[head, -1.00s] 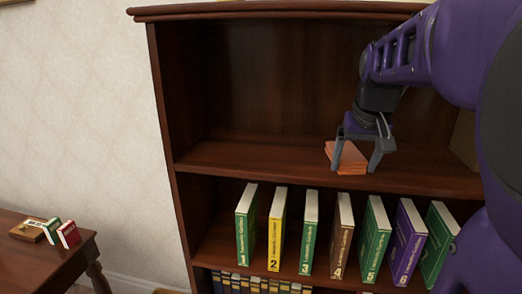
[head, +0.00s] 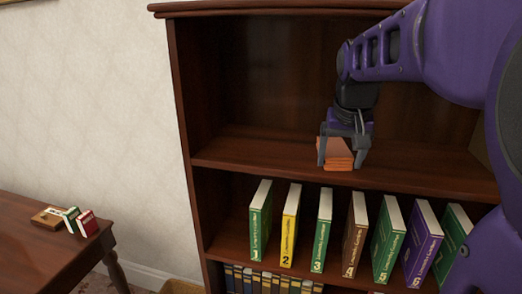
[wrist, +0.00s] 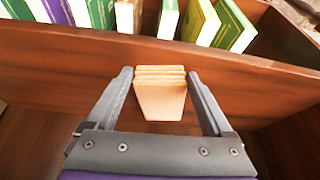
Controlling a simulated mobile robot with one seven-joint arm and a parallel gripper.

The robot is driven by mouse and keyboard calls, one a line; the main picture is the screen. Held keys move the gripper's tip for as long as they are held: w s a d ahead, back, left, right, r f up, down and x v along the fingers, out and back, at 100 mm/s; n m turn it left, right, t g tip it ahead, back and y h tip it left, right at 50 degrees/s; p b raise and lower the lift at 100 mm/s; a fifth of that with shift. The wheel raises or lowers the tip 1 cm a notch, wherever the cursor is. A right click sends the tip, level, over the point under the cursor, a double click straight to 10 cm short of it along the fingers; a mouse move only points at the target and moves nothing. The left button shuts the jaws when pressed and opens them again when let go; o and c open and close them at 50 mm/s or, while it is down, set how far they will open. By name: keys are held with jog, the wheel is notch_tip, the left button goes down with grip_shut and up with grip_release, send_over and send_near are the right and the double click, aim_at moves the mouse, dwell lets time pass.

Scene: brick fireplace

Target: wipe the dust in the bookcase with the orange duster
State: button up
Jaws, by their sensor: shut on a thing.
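The orange duster (head: 338,154) is a small stack of flat orange layers on the upper shelf of the brown wooden bookcase (head: 238,152), near the front edge. My gripper (head: 340,150) reaches down from above, shut on the duster with one finger on each side. In the wrist view the duster (wrist: 160,95) lies between the two fingertips, its layered end towards the shelf's front edge. I cannot make out any dust on the shelf. My gripper and arm hide part of the bookcase's back and right side.
Several numbered books (head: 290,225) stand spaced out on the shelf below, with smaller books (head: 262,281) lower down. The upper shelf left of the duster is clear. A brown table (head: 50,240) with a few small books (head: 86,223) stands at the left.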

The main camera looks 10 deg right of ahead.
jog(key=shift+w+a+p, duration=0.1)
jog(key=shift+w+a, duration=0.25)
jog(key=shift+a, duration=0.45)
jog(key=shift+w+a+p, duration=0.15)
jog(key=shift+w+a, duration=0.15)
jog(key=shift+a, duration=0.45)
jog(key=shift+w+a+p, duration=0.1)
jog(key=shift+w+a, duration=0.25)
jog(key=shift+a, duration=0.45)
jog(key=shift+w+a, duration=0.35)
jog(key=shift+a, duration=0.5)
jog(key=shift+w+a, duration=0.3)
jog(key=shift+a, duration=0.55)
jog(key=shift+w+a+p, duration=0.25)
jog(key=shift+w+a, duration=0.15)
jog(key=shift+a, duration=0.5)
jog(key=shift+w+a+p, duration=0.25)
jog(key=shift+w+a, duration=0.1)
jog(key=shift+a, duration=0.5)
